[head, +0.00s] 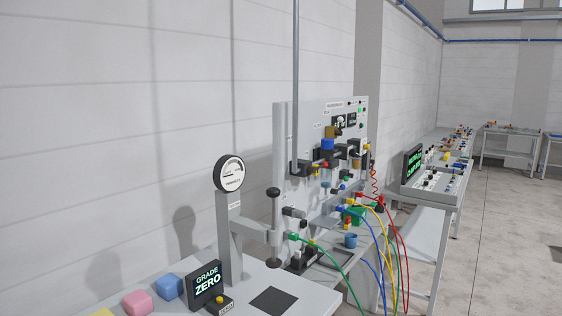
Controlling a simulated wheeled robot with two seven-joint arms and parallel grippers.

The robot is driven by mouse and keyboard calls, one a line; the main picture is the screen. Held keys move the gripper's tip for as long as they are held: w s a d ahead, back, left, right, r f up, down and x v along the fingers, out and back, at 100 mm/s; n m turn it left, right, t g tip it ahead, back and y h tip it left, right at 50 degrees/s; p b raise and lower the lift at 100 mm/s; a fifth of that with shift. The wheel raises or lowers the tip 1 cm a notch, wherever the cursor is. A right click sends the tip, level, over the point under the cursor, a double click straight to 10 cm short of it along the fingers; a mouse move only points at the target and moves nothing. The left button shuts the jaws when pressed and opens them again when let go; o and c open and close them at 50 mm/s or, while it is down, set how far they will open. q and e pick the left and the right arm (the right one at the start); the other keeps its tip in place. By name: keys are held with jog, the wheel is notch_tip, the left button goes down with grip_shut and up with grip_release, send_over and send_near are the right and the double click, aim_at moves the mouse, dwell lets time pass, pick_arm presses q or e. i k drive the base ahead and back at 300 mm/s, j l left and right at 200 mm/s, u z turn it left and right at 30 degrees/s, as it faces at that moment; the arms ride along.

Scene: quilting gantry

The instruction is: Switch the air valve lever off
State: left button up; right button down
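An upright grey panel (298,140) stands on the bench past the dial gauge, facing right and seen at a steep angle. Neither of my grippers is in view.
A round dial gauge (230,173) on a grey stand is near. Coloured hoses (403,255) hang off the bench. Floor at right (510,230) is clear.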

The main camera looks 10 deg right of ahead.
aim_at(324, 164)
jog(key=i+l+u, duration=0.3)
jog(key=l, duration=0.3)
jog(key=i+l+u, duration=0.25)
jog(key=i+l, duration=0.15)
jog(key=l, duration=0.25)
jog(key=i+l+u, duration=0.15)
jog(key=l, duration=0.2)
jog(key=i+l+u, duration=0.15)
jog(key=l, duration=0.2)
jog(key=i+l, duration=0.1)
jog(key=l, duration=0.3)
jog(key=i+l, duration=0.15)
jog(key=l, duration=0.2)
jog(key=i+l, duration=0.1)
jog(key=l, duration=0.3)
jog(key=i+l, duration=0.1)
jog(key=l, duration=0.25)
jog(key=i+l, duration=0.15)
jog(key=l, duration=0.25)
jog(key=i+l, duration=0.1)
jog(key=l, duration=0.25)
jog(key=u, duration=0.05)
